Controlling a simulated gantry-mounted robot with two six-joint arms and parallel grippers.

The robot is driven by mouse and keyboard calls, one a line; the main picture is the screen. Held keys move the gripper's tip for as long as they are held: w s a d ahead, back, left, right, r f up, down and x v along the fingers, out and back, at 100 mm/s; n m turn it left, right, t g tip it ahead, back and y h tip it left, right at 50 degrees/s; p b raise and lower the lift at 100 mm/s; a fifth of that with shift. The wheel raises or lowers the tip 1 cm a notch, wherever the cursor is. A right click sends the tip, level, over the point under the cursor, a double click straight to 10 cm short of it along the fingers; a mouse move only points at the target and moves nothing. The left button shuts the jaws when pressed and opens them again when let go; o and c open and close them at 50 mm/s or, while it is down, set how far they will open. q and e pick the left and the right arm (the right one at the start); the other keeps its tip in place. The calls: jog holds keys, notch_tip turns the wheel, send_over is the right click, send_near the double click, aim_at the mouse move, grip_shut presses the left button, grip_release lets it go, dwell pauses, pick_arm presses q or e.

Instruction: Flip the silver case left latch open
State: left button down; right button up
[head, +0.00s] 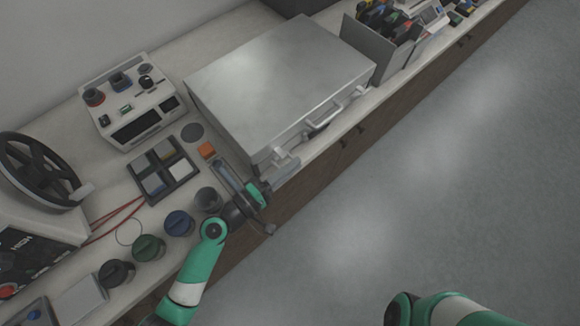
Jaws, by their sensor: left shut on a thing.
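The silver case (280,80) lies closed on the bench, its handle (326,115) on the front side facing the aisle. My left gripper (286,168) is at the case's front left corner and is shut on the left latch. The latch itself is mostly hidden by the fingers, and I cannot tell how far it is turned. My right arm shows at the bottom right, over the floor; its gripper is out of the picture.
Left of the case are a white control box (130,102), a sectioned tray (163,169), an orange block (207,151) and several dark round jars. An open box of tools (382,45) stands right of the case. The floor in front is clear.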

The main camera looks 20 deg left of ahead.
pick_arm(q)
jog(key=shift+f+m+b, duration=0.25)
jog(key=shift+m+b, duration=0.3)
jog(key=shift+m, duration=0.1)
jog(key=shift+f+m+b, duration=0.25)
jog(key=shift+m+b, duration=0.25)
jog(key=shift+m, duration=0.15)
jog(key=c, duration=1.2)
grip_release()
jog(key=shift+s+f, duration=0.1)
jog(key=v, duration=1.1)
jog(key=shift+s, duration=0.25)
jog(key=shift+a, duration=0.1)
